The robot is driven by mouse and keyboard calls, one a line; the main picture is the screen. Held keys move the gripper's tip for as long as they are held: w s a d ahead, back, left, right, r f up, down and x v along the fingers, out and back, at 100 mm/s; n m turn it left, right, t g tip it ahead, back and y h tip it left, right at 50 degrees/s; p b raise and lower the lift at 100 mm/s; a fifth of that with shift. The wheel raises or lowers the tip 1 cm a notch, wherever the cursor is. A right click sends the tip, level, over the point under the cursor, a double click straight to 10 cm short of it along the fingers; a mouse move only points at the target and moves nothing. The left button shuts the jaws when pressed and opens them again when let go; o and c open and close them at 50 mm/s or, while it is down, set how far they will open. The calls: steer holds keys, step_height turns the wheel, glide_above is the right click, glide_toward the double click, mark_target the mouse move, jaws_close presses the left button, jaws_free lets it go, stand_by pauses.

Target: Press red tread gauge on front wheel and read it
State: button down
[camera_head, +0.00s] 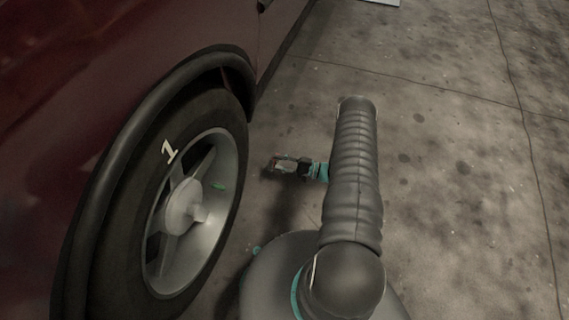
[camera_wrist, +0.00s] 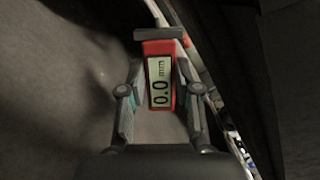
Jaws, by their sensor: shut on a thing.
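The front wheel (camera_head: 198,210) has a dark tyre marked with a white "1" and a grey spoked rim. It fills the left part of the head view. My gripper (camera_head: 288,167) is to the right of the wheel, apart from it in the picture. In the wrist view my gripper (camera_wrist: 160,68) has its two fingers closed on the sides of the red tread gauge (camera_wrist: 152,48). The gauge has a light display reading "0.0 mm" and a dark grey crossbar at its far end. In the head view the gauge is small and its details are unclear.
The dark red car body (camera_head: 50,110) and its black wheel-arch trim (camera_head: 150,90) surround the wheel from above and the left. The grey stained floor (camera_head: 450,150) to the right is clear. A pale object (camera_head: 385,2) is cut off at the top edge.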

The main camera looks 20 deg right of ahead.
steer(key=p+x, duration=0.2)
steer(key=x, duration=0.8)
steer(key=shift+a+r, duration=0.25)
steer(key=shift+a, duration=0.05)
stand_by(0.7)
steer(key=shift+s+a+r+p, duration=0.35)
steer(key=shift+s+a+p, duration=0.05)
steer(key=shift+s+p, duration=0.15)
steer(key=shift+s+a+r+p, duration=0.35)
steer(key=shift+s+a+p, duration=0.05)
steer(key=shift+s, duration=0.1)
stand_by(2.5)
steer(key=shift+w+f, duration=0.1)
steer(key=shift+f, duration=0.05)
steer(key=w+d+f+b, duration=0.1)
steer(key=b, duration=0.1)
steer(key=w+d+f+b, duration=0.1)
steer(key=b, duration=0.1)
steer(key=shift+w+d+b, duration=0.2)
steer(key=shift+w+b, duration=0.1)
steer(key=shift+b, duration=0.05)
stand_by(0.4)
steer(key=shift+s+d, duration=0.1)
